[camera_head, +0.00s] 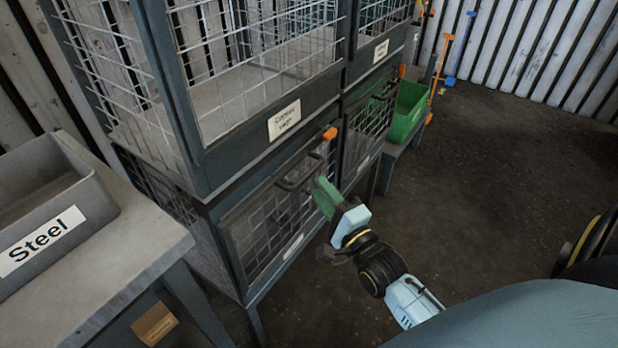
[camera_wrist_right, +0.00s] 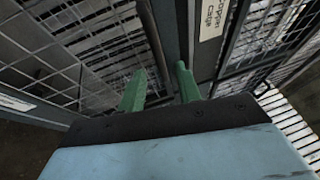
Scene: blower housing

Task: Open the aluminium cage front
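The lower cage front (camera_head: 262,232) is a dark-framed mesh door below a cage labelled "Copper cage" and looks shut. Its own label (camera_head: 292,247) is too small to read, so I cannot confirm it is the aluminium one. A dark bar handle (camera_head: 300,172) sits near its upper right. My right gripper (camera_head: 322,190) is at the handle's right end. In the right wrist view my gripper's green fingers (camera_wrist_right: 160,85) are apart, with a dark bar (camera_wrist_right: 152,40) running between them. I cannot tell whether they touch it. My left gripper is not in view.
The "Copper cage" label (camera_head: 284,120) is on the upper frame. An orange piece (camera_head: 330,133) sits at the lower cage's top corner. A grey "Steel" bin (camera_head: 50,215) stands on a table at left. A green bin (camera_head: 405,112) is behind.

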